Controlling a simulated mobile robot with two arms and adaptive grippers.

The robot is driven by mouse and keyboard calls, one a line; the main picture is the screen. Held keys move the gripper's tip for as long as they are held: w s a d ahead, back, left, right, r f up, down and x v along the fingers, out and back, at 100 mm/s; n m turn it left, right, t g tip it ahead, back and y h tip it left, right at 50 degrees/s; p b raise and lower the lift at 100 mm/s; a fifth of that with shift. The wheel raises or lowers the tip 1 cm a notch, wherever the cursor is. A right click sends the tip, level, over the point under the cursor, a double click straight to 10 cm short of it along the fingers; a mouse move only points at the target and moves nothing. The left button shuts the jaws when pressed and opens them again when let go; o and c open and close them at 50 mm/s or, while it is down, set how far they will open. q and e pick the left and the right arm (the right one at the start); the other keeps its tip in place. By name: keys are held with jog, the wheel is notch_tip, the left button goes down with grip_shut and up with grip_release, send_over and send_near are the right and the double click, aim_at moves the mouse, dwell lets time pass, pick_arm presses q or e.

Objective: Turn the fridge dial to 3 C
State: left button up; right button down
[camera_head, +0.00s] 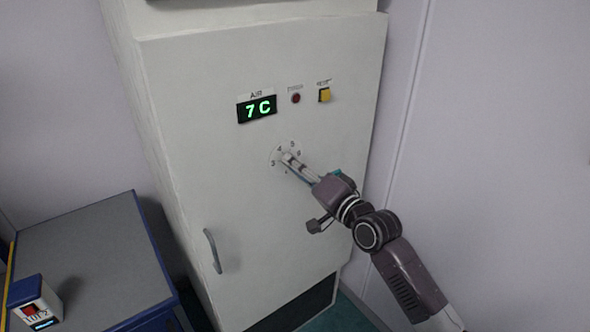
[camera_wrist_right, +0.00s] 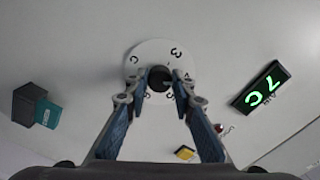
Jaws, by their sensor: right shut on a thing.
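The fridge dial (camera_wrist_right: 160,77) is a dark knob on a round white number plate (camera_wrist_right: 149,53). In the head view the number plate (camera_head: 276,157) shows on the fridge's front, with the knob mostly hidden by my gripper. My right gripper (camera_head: 287,159) reaches it from the lower right and is shut on the knob. In the wrist view the fingertips (camera_wrist_right: 158,82) lie on both sides of the knob. The green display (camera_head: 257,109) reads 7 C, and it shows in the wrist view too (camera_wrist_right: 260,88). My left gripper is not in view.
A red light (camera_head: 296,98) and a yellow button (camera_head: 324,95) sit above the dial. The fridge door handle (camera_head: 212,251) is at the lower left. A grey-topped bench (camera_head: 95,255) with a small blue device (camera_head: 34,303) stands at left. A pale wall is close on the right.

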jog(key=n, duration=0.6)
jog(key=n+b, duration=0.1)
jog(key=n, duration=0.4)
jog(key=shift+w+d+f+n, duration=0.1)
jog(key=shift+f+n, duration=0.05)
jog(key=shift+n, duration=0.25)
dwell(0.3)
jog(key=c, duration=1.6)
grip_release()
jog(key=v, duration=1.2)
